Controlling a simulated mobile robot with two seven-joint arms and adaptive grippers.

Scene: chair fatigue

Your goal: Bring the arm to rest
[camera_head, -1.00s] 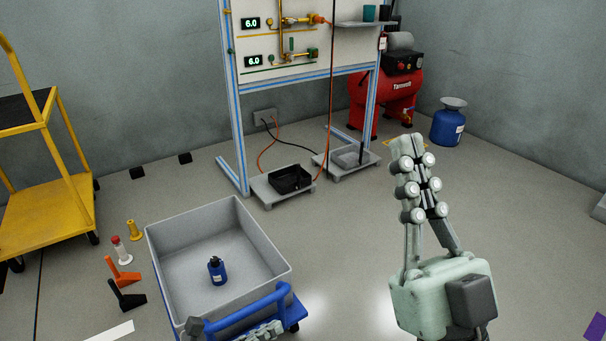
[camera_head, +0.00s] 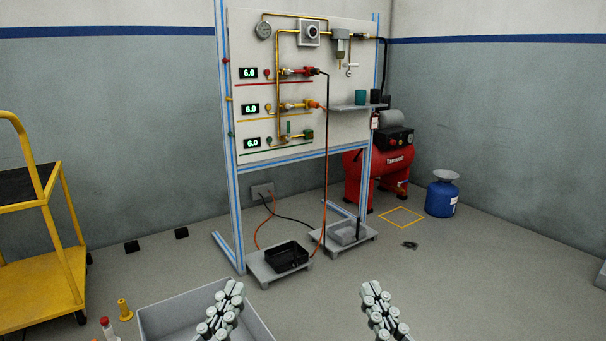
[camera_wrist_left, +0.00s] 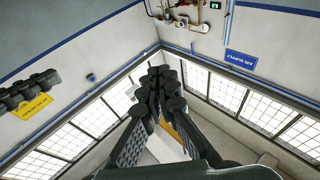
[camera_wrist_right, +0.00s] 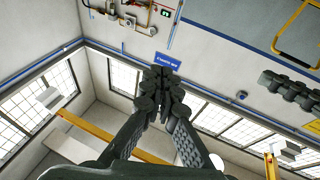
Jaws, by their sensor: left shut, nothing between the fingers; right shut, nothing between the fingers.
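My left gripper (camera_head: 233,290) stands upright in front of the grey bin in the head view, its fingers together and empty. My right gripper (camera_head: 372,290) stands upright over bare floor to the right, also shut and empty. In the left wrist view my left gripper's fingers (camera_wrist_left: 160,80) meet at the tips with nothing between them. In the right wrist view my right gripper's fingers (camera_wrist_right: 160,80) also meet, with nothing between them.
A grey bin (camera_head: 160,318) is at the bottom, partly hidden by my left gripper. A test panel (camera_head: 350,100) on a frame stands ahead, with a black tray (camera_head: 287,255) at its foot. A red compressor (camera_head: 385,165), blue container (camera_head: 441,198) and yellow cart (camera_head: 40,285) stand around.

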